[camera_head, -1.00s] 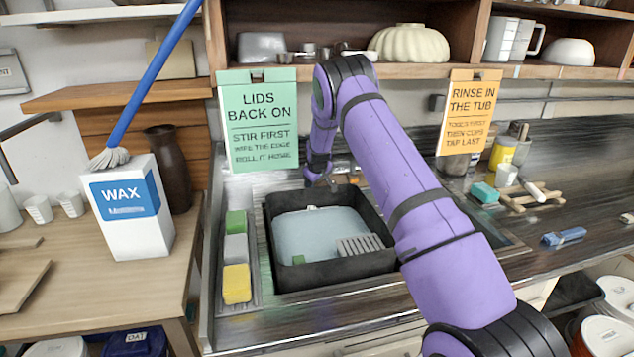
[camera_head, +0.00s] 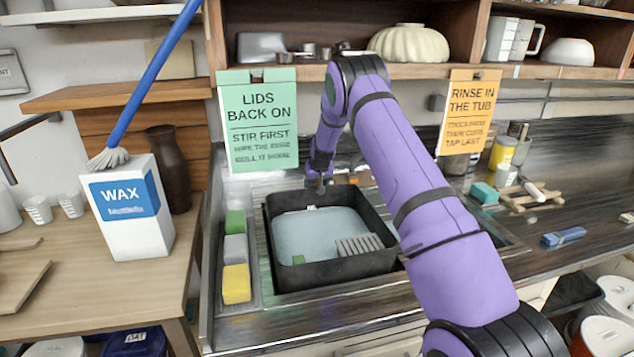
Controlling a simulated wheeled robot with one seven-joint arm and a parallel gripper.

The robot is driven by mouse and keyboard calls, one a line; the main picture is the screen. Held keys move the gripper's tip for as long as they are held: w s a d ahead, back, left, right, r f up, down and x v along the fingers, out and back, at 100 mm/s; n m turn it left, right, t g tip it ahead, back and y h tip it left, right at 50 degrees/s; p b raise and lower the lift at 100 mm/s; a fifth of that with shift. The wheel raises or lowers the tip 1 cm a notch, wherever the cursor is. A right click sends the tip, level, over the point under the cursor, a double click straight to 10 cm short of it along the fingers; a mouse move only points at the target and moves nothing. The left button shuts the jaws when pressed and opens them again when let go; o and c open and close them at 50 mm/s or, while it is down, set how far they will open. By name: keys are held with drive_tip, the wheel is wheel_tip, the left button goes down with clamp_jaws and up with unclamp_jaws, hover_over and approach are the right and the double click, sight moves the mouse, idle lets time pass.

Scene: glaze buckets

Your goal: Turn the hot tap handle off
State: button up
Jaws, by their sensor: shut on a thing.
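My gripper (camera_head: 320,186) is behind the far rim of the black tub (camera_head: 335,274), pointing down at the back of the sink. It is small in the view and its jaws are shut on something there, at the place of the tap. The hot tap handle itself cannot be made out; my purple wrist and fingers cover that spot. The tub holds pale blue-grey water, a grey slotted block (camera_head: 359,245) and a small green piece (camera_head: 298,260).
A narrow tray left of the tub holds green, grey and yellow sponges (camera_head: 236,283). A green sign (camera_head: 258,125) hangs behind, left of my wrist; an orange sign (camera_head: 468,112) hangs right. A shelf (camera_head: 440,71) runs above my arm. A wax carton (camera_head: 128,215) stands left.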

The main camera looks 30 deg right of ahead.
idle(0.4)
drive_tip(key=o, duration=0.9)
drive_tip(key=v, duration=1)
drive_tip(key=shift+s+r, duration=0.2)
drive_tip(key=shift+r, duration=0.1)
